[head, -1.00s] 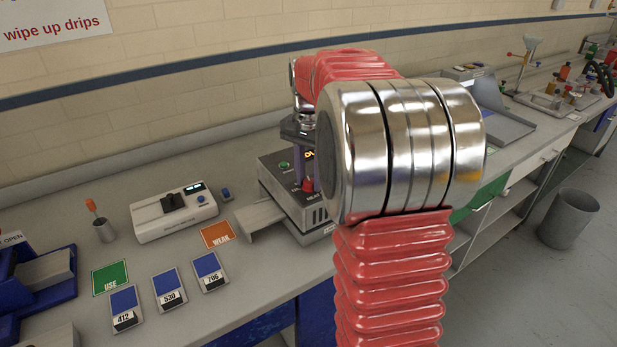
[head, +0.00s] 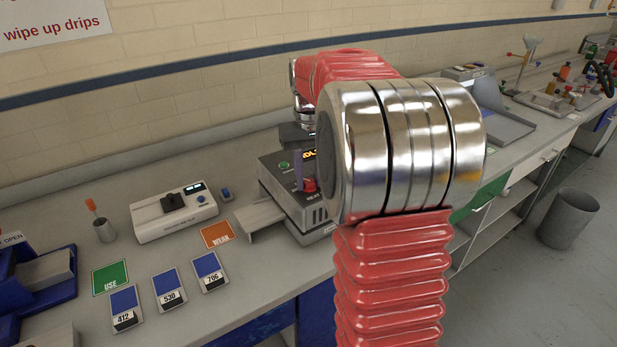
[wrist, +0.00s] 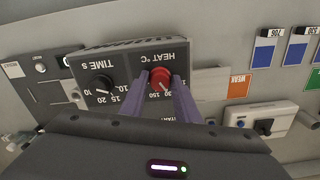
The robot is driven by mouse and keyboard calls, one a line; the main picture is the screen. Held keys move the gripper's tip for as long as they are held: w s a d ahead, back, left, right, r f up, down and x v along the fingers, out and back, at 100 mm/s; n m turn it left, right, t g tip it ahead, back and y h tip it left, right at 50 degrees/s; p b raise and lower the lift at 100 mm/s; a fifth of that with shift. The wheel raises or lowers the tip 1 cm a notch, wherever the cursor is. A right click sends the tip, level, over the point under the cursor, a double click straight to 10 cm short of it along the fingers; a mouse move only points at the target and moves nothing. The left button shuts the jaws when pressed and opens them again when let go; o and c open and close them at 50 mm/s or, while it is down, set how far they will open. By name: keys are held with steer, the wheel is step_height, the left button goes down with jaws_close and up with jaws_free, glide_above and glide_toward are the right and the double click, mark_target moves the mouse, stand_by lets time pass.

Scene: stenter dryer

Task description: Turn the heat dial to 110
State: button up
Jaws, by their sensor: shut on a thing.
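The heat dial is a red knob (wrist: 160,76) under the words HEAT °C on the grey dryer's panel (wrist: 130,62). My gripper (wrist: 161,82) has its two purple fingers on either side of the knob, shut on it. A pale pointer line on the knob slants down and right in the wrist view; the fingers cover part of the scale, so I cannot read its setting. In the head view the red knob (head: 310,185) shows on the dryer's front (head: 300,209), with one purple finger beside it. My arm hides the dryer's right side there.
A black TIME S dial (wrist: 103,84) sits beside the heat dial. A white instrument (head: 174,210), an orange WEAK card (head: 217,235) and blue sample cards (head: 169,286) lie to the left on the bench.

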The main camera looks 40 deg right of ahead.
mark_target(309, 180)
steer(key=n, duration=0.3)
steer(key=shift+w+n, duration=0.1)
steer(key=shift+n, duration=2.1)
steer(key=o, duration=1)
steer(key=shift+o, duration=0.2)
step_height(309, 180, up, 14)
steer(key=shift+f, duration=0.15)
